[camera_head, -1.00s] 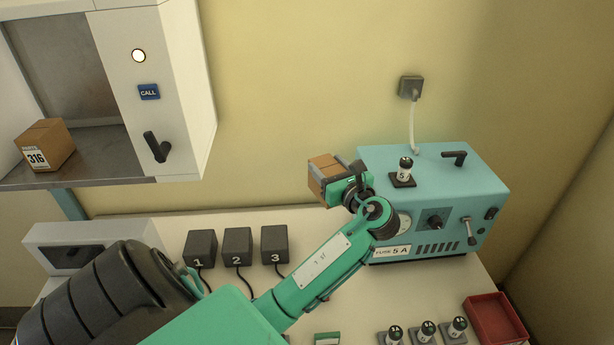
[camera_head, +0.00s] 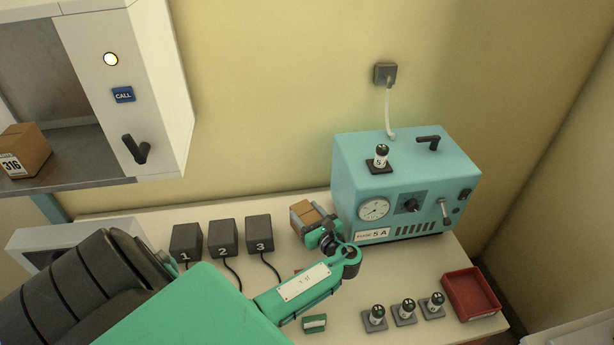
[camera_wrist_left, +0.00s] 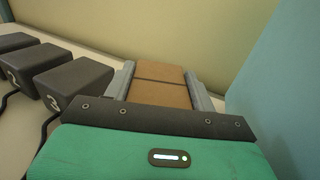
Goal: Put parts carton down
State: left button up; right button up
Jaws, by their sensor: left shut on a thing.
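The parts carton (camera_head: 304,214) is a small brown box with a seam across its top. My left gripper (camera_head: 308,222) is shut on it, just left of the blue incubator in the head view. In the left wrist view the carton (camera_wrist_left: 160,84) sits between the two grey fingers of the gripper (camera_wrist_left: 165,88). The carton's underside is hidden, so I cannot tell whether it touches the bench. My right gripper is not in view.
The blue incubator (camera_head: 400,170) stands close to the right of the carton. Black blocks (camera_head: 222,239) numbered 1 to 3 stand to its left. Several fuses (camera_head: 404,312) and a red tray (camera_head: 471,293) are at front right. Another carton (camera_head: 24,150) sits in the wall hatch.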

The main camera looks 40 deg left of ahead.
pick_arm(q)
notch_tip(320, 180, down, 2)
jog(key=shift+f, duration=0.2)
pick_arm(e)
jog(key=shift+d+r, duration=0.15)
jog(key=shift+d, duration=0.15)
pick_arm(q)
jog(key=shift+f, duration=0.15)
jog(key=o, duration=1)
jog(key=shift+c, duration=0.2)
jog(key=shift+o, duration=0.9)
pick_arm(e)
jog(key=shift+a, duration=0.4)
